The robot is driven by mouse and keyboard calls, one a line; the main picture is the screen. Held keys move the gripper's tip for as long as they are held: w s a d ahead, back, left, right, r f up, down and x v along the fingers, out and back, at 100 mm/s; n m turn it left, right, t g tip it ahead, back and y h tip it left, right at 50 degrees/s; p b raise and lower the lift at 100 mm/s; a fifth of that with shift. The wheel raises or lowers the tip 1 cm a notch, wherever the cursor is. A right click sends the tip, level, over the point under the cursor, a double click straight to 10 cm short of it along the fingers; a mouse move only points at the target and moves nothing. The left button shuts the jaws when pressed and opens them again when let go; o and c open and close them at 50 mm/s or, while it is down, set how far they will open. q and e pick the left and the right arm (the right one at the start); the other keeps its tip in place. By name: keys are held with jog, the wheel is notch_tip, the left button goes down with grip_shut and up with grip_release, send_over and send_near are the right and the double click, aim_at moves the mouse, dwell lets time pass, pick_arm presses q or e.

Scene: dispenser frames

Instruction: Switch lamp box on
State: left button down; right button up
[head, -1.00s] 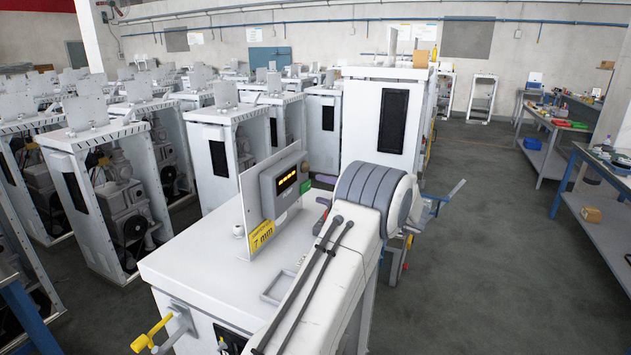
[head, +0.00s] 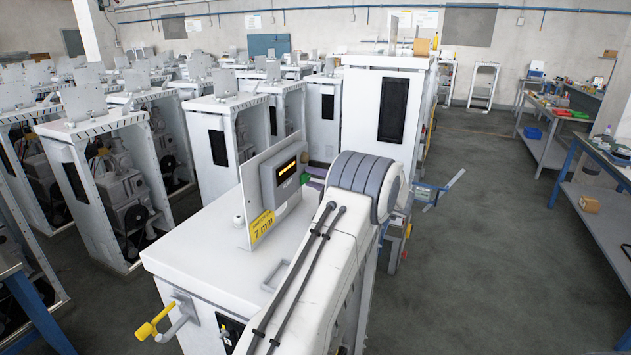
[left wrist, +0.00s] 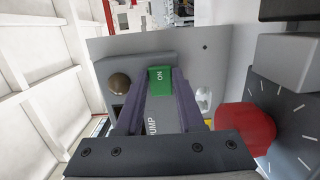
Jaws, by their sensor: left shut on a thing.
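A grey lamp box (head: 283,174) with a lit amber display stands on an upright plate (head: 252,188) on top of the white cabinet (head: 205,240). Its green switch (head: 304,179) shows at its lower right. In the left wrist view the green switch (left wrist: 160,76) reads ON and sits on the grey box (left wrist: 118,70) beside a brown round knob (left wrist: 119,83). My left gripper (left wrist: 160,85) is shut on the green switch, with a purple finger on each side. In the head view my left gripper (head: 316,184) is mostly hidden behind my own arm. My right gripper is out of view.
A yellow 7 mm label (head: 262,226) is on the plate. A yellow-handled tap (head: 155,323) sticks out at the cabinet's front. A red round knob (left wrist: 245,130) is at right in the wrist view. White cabinets crowd the left; open floor (head: 490,250) lies right.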

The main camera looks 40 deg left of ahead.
pick_arm(q)
jog(key=shift+w+n+g+b, duration=0.15)
jog(key=shift+n+g+b, duration=0.35)
jog(key=shift+g, duration=0.3)
jog(key=c, duration=0.5)
grip_release()
jog(key=d+b, duration=0.1)
jog(key=d, duration=0.2)
jog(key=w+d+b, duration=0.1)
jog(key=d+b, duration=0.1)
jog(key=d, duration=0.1)
jog(key=w+d+b, duration=0.1)
jog(key=d, duration=0.3)
jog(key=shift+d+b, duration=0.1)
jog(key=shift+b, duration=0.2)
